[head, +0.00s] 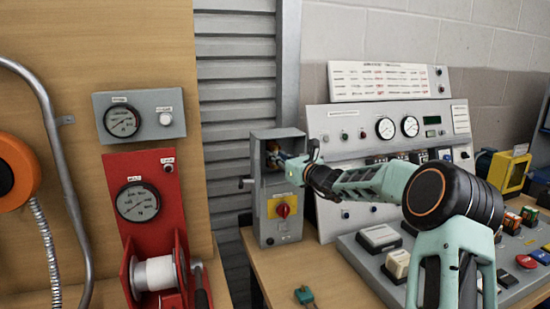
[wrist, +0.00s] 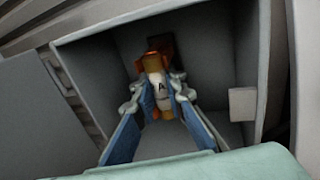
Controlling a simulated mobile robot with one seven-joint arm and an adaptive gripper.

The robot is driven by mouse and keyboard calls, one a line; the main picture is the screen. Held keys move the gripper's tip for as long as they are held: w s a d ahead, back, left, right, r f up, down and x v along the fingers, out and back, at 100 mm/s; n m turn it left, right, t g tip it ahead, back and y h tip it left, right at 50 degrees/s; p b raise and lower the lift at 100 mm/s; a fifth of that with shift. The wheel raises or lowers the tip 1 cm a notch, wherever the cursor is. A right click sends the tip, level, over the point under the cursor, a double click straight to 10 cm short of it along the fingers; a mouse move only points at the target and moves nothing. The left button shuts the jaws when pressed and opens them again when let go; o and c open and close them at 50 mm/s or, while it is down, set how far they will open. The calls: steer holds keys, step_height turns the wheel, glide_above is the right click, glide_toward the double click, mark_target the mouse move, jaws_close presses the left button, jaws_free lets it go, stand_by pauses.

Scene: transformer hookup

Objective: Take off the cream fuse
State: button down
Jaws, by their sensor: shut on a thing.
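The cream fuse (wrist: 158,88) is inside the open grey box, marked with a letter A and with orange-brown ends. My gripper (wrist: 156,100) reaches into the box and is shut on the fuse, one blue-padded finger on each side. Behind the fuse, an orange part (wrist: 160,44) shows near the back wall; I cannot tell whether the fuse still touches it. In the head view my gripper (head: 281,160) is at the mouth of the grey box (head: 262,222), and the fuse is too small and covered to make out clearly.
The box door (wrist: 45,105) is open to the left. Below the opening is a red rotary switch on a yellow plate (head: 282,206). A red gauge panel (head: 140,210) stands to the left, and a sloped instrument panel (head: 340,215) to the right. A green plug (head: 304,295) lies on the bench.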

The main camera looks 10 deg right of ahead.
steer(key=shift+s, duration=0.15)
steer(key=shift+s+d+b, duration=0.15)
steer(key=shift+s+b, duration=0.25)
steer(key=shift+s, duration=0.05)
steer(key=shift+s+d+b, duration=0.2)
steer(key=shift+s+b, duration=0.45)
steer(key=shift+s, duration=0.35)
steer(key=shift+s+d+b, duration=0.25)
steer(key=shift+s+b, duration=0.3)
steer(key=shift+s, duration=0.65)
steer(key=shift+s+d+b, duration=0.2)
steer(key=shift+s+b, duration=0.35)
steer(key=shift+s, duration=0.65)
